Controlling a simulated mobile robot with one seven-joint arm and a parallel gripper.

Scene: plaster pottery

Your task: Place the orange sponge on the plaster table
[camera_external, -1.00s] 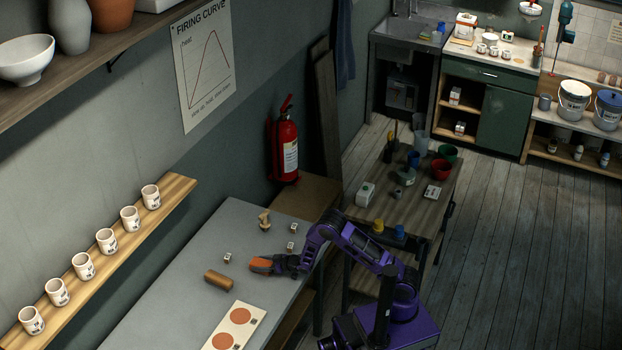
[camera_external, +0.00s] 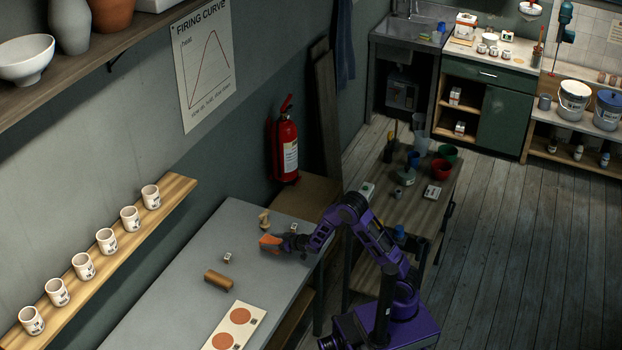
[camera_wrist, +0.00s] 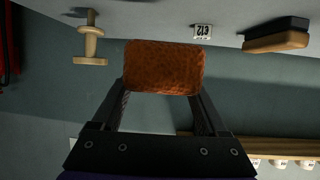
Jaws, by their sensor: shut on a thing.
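The orange sponge (camera_external: 269,240) is held in my gripper (camera_external: 283,244) above the far end of the grey table (camera_external: 185,285). In the wrist view the orange sponge (camera_wrist: 165,67) sits squarely between the two dark fingers of my gripper (camera_wrist: 163,100), which are shut on its sides. The wrist picture is upside down, with the tabletop along its upper edge; the sponge looks raised clear of it. No label shows which table is the plaster table. A wooden worktable (camera_external: 378,272) with cups stands beyond my arm to the right.
A mug shelf (camera_external: 175,190) runs along the wall. A fire extinguisher (camera_external: 287,150) hangs beyond the table.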

